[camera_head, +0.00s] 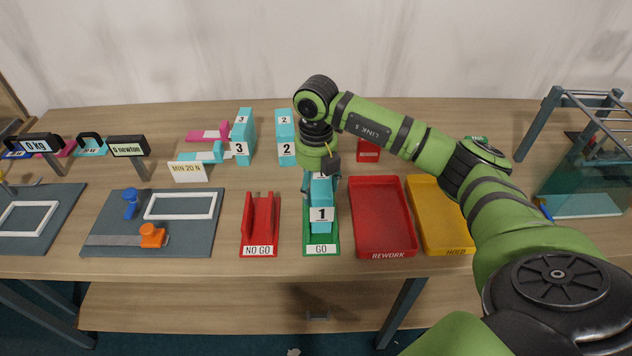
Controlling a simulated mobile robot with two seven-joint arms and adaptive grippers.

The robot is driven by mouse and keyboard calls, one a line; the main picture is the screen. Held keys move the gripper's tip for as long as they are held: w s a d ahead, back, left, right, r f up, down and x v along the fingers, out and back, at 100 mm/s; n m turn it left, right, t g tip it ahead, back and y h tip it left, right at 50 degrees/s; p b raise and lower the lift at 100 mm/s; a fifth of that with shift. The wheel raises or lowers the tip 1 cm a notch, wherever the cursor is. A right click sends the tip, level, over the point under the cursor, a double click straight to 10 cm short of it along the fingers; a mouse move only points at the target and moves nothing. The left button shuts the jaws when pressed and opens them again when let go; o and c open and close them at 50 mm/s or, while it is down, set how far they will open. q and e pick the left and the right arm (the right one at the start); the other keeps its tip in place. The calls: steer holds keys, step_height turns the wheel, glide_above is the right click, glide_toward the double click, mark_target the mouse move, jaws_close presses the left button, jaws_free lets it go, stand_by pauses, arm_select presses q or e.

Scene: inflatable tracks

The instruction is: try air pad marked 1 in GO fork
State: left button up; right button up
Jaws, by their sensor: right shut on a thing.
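The cyan air pad marked 1 (321,215) is at the green GO fork (322,250), above or between its walls. I cannot tell how deep it sits. My right gripper (321,180) is shut on the pad's upper part from above, and the gripper and arm hide the pad's back end. The red NO GO fork (259,228) stands empty to the left of the GO fork. My left gripper is not in view.
Cyan pads marked 2 (285,138) and 3 (242,138) stand behind. The red REWORK tray (380,215) and yellow HOLD tray (436,238) are at right, both looking empty. A grey fixture board (180,239), a MIN 20 N sign (188,171) and gauges stand at left.

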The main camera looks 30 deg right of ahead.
steer(key=shift+f+b, duration=1.5)
steer(key=shift+f, duration=0.5)
stand_by(0.7)
steer(key=shift+r, duration=0.2)
stand_by(0.8)
steer(key=shift+r+p, duration=3.4)
steer(key=shift+r, duration=1.35)
